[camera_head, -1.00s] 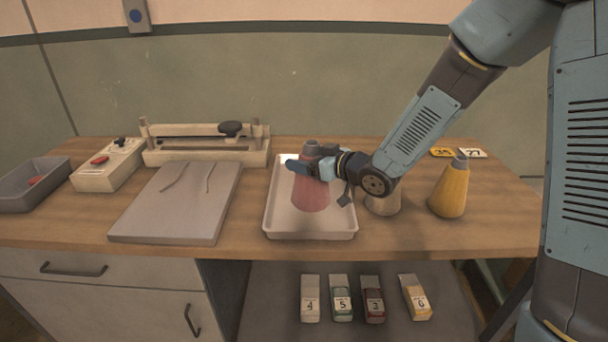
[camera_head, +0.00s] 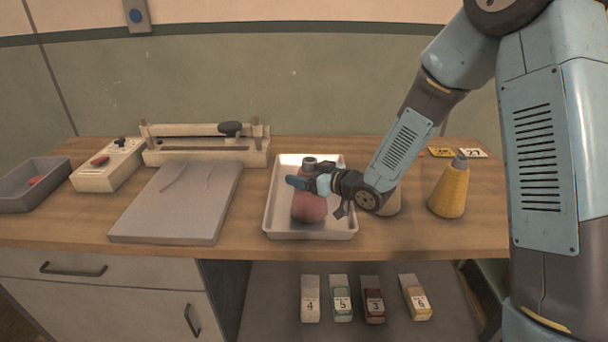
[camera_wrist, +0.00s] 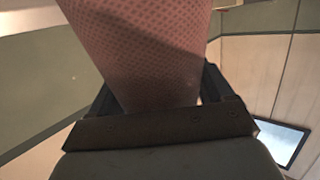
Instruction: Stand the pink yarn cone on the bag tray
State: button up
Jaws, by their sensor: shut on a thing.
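The pink yarn cone (camera_head: 309,208) is upright over the white bag tray (camera_head: 344,235) in the head view, its grey tip showing above my gripper. My gripper (camera_head: 304,183) is shut on the cone's upper part from the right side. The cone's base appears low in the tray; I cannot tell whether it touches the tray floor. In the wrist view the textured pink cone (camera_wrist: 140,45) fills the upper middle between my fingers, and its ends are out of sight.
A yellow cone (camera_head: 449,190) stands to the right, and a pale cone (camera_head: 391,204) is partly hidden behind my wrist. Left of the tray are a grey board (camera_head: 180,205), a sealer-like device (camera_head: 205,150), a switch box (camera_head: 108,168) and a grey bin (camera_head: 30,190).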

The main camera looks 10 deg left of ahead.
jog(key=o, duration=1.7)
jog(key=v, duration=1.2)
jog(key=w+d+r+m+t+h, duration=0.1)
jog(key=d+r+m+h, duration=0.1)
jog(key=d+r+h, duration=0.35)
jog(key=d+r+m+t+h, duration=0.2)
jog(key=d, duration=0.6)
jog(key=w+d+r+m+t+h, duration=0.1)
jog(key=d+r+m+h, duration=0.2)
jog(key=d, duration=0.4)
jog(key=s+d+r+m+g+h, duration=0.1)
jog(key=s+d+r+m, duration=0.1)
jog(key=s, duration=0.5)
jog(key=s+d+r+m+g+h, duration=0.1)
jog(key=s+d, duration=0.3)
jog(key=s, duration=0.4)
jog(key=s+d+r+m+g+h, duration=0.2)
jog(key=s+d+r+m+g, duration=0.1)
jog(key=s, duration=0.4)
jog(key=shift+s+d+r, duration=0.3)
jog(key=shift+d+r, duration=0.1)
